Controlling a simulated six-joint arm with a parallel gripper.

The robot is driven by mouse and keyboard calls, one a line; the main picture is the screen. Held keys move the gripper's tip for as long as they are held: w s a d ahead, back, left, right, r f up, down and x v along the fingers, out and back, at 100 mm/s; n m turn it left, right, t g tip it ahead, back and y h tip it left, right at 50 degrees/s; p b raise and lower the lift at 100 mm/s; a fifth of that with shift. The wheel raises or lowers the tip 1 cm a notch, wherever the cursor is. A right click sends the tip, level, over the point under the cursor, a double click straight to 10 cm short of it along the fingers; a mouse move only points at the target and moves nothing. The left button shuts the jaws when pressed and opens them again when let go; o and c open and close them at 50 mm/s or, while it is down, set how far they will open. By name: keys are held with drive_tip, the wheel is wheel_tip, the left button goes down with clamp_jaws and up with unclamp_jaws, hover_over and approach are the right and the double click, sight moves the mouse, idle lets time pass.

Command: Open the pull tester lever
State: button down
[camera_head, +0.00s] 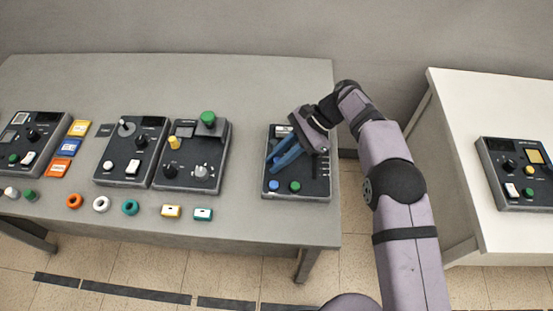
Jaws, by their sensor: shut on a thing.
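The pull tester (320,188) is the dark panel unit at the right end of the grey table, with a small pale display at its top left and a blue and a green button along its front. My gripper (275,163) is over it, reaching in from the upper right, with blue finger-like bars slanting down to the left. It is shut on the lever, which is mostly hidden between and under the fingers. The lever's exact angle cannot be told.
Several other dark panels with knobs, such as one with a green knob (208,118), stand to the left. Coloured rings, including a teal ring (131,207), and small blocks lie along the front. A white table (455,195) with another panel (515,195) is at right, across a gap.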

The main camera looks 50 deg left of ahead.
drive_tip(key=c, duration=1.6)
unclamp_jaws()
drive_tip(key=shift+c, duration=0.2)
drive_tip(key=shift+w, duration=0.1)
drive_tip(key=b+v, duration=0.1)
drive_tip(key=v, duration=0.3)
drive_tip(key=shift+w+r, duration=0.15)
drive_tip(key=shift+w, duration=0.05)
drive_tip(key=shift+v, duration=1.35)
drive_tip(key=shift+s+r, duration=0.1)
